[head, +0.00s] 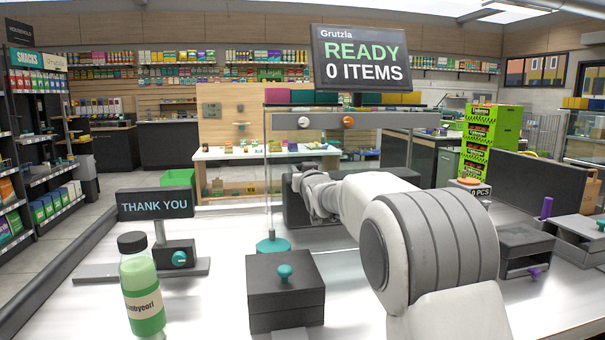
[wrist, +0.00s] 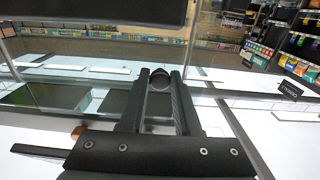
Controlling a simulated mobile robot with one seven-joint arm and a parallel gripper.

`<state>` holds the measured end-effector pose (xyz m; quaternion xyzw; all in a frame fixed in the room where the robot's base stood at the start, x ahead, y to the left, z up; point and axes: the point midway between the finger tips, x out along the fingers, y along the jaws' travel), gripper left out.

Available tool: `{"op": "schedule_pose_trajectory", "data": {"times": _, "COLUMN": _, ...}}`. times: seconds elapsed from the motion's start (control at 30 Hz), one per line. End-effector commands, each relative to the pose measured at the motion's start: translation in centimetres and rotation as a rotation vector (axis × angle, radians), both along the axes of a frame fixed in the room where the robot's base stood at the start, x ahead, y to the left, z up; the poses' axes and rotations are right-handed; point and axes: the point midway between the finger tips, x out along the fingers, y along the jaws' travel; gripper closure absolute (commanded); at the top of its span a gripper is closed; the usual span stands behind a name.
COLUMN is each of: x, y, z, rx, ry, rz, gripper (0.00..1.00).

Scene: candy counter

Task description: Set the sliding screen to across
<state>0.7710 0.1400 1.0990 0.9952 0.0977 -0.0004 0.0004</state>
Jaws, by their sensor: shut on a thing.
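A clear upright screen (head: 290,185) stands at the middle of the counter in the head view, with a slim grey post at its left edge. A teal foot (head: 273,245) sits at the bottom of that post. Clear glass also shows at the left of the wrist view (wrist: 65,50). My gripper (wrist: 160,80) is shut on a dark rounded piece at its fingertips. The fingers hide most of that piece, and I cannot tell how it joins the screen. My arm hides part of the screen area in the head view.
A "THANK YOU" sign (head: 155,204) is at left. Dark boxes (head: 525,250) and green stacked cartons (head: 490,140) stand at right. Bare white counter lies between.

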Motion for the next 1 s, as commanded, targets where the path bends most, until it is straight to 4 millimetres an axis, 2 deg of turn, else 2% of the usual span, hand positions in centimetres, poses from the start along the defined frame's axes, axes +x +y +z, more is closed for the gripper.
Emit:
{"op": "schedule_pose_trajectory", "data": {"times": 0.5, "x": -0.08, "y": 0.41, "z": 0.11, "rx": 0.002, "ry": -0.003, "rz": 0.006, "gripper": 1.00}}
{"op": "schedule_pose_trajectory", "data": {"times": 0.53, "x": -0.09, "y": 0.43, "z": 0.11, "rx": 0.002, "ry": -0.003, "rz": 0.006, "gripper": 0.67}}
{"op": "schedule_pose_trajectory", "data": {"times": 0.7, "x": -0.07, "y": 0.36, "z": 0.10, "rx": 0.001, "ry": -0.002, "rz": 0.005, "gripper": 0.39}}
{"op": "schedule_pose_trajectory", "data": {"times": 1.0, "x": -0.18, "y": 0.12, "z": 0.07, "rx": 0.001, "ry": -0.001, "rz": 0.002, "gripper": 0.39}}
